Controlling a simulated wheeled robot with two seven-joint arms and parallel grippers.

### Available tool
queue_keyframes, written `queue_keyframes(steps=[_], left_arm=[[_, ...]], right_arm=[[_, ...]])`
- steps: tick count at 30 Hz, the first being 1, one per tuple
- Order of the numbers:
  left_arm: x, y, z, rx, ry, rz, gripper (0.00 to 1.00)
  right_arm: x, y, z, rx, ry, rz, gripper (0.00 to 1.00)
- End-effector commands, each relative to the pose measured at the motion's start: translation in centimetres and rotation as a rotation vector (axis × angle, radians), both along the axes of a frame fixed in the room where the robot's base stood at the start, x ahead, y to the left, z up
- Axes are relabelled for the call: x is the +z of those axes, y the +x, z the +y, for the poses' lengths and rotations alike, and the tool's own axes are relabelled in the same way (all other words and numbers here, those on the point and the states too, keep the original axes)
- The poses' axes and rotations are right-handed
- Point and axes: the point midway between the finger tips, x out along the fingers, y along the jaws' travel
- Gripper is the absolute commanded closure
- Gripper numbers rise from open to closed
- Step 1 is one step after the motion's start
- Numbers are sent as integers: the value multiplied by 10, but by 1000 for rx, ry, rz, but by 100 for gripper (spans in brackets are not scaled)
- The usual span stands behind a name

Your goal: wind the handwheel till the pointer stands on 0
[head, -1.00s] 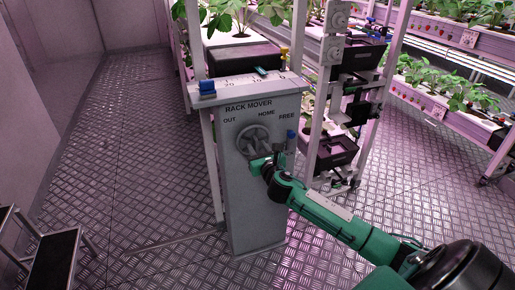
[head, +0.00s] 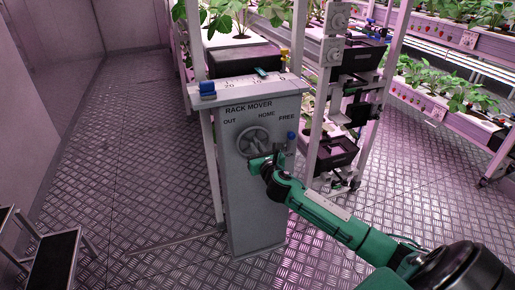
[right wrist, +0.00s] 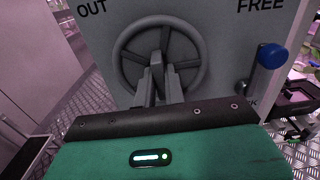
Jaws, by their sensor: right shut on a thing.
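The grey handwheel (head: 240,141) is on the front of the grey rack mover cabinet (head: 255,205), under the words OUT, HOME and FREE. It also shows in the right wrist view (right wrist: 118,58). My right gripper (head: 261,160) is at the wheel's lower part; in the right wrist view its two fingers (right wrist: 160,76) reach inside the rim and are shut on the wheel near its middle. The exact part held is hard to make out. A teal pointer (head: 261,72) lies over a pale scale (head: 240,82) on the cabinet top. A 20 shows near its left end; the pointer's reading is too small to tell. My left gripper is not in view.
A blue-knobbed lever (head: 291,135) stands close to the right of the wheel, larger in the right wrist view (right wrist: 271,56). A blue block (head: 207,88) sits at the cabinet top's left end. Planted racks stand behind and right. The floor at left is clear except for black steps (head: 55,262).

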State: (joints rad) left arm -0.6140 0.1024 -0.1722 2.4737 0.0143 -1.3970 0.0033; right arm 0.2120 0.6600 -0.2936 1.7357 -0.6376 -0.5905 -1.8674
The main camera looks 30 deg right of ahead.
Motion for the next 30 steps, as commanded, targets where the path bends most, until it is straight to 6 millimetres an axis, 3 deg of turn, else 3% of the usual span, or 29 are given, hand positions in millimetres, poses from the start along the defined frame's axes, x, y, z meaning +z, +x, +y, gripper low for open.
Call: queue_keyframes(steps=[8,30], left_arm=[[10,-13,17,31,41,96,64],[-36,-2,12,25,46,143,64]], right_arm=[[1,0,0,0,170,-40,100],[0,0,-1,-2,853,-205,100]])
